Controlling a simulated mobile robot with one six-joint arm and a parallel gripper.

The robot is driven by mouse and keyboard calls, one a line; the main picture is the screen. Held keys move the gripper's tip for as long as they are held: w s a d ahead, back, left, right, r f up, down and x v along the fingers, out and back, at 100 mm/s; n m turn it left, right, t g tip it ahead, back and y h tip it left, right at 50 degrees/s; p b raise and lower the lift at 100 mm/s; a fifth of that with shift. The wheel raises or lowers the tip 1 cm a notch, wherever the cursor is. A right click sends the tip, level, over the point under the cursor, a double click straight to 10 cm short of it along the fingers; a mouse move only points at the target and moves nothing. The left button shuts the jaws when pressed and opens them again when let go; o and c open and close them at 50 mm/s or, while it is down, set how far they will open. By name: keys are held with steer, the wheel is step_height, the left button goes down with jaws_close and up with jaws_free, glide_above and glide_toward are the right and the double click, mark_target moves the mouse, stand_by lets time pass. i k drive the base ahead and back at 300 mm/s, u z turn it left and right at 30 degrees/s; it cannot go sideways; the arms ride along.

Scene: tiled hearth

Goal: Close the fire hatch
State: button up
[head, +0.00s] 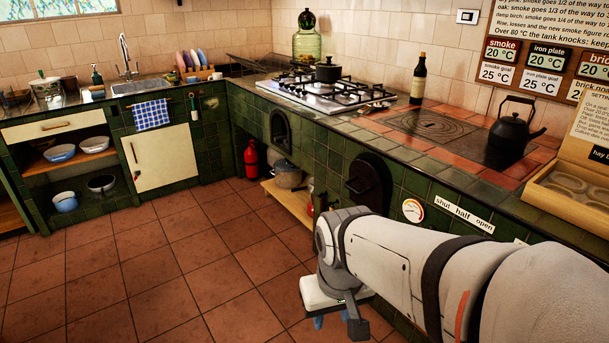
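A round gauge (413,210) and a strip lettered "shut half open" (463,213) are right of the hatch. A wooden low shelf (289,203) with a pot (288,175) stands to its left. A kettle (514,130) is on the counter above. The tiled floor is clear leftward.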

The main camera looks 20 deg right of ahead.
mark_target(365, 187)
steer(key=z, duration=0.1)
steer(key=k, duration=0.5)
steer(key=u, duration=0.45)
steer(key=i, duration=1.6)
steer(key=z, duration=0.4)
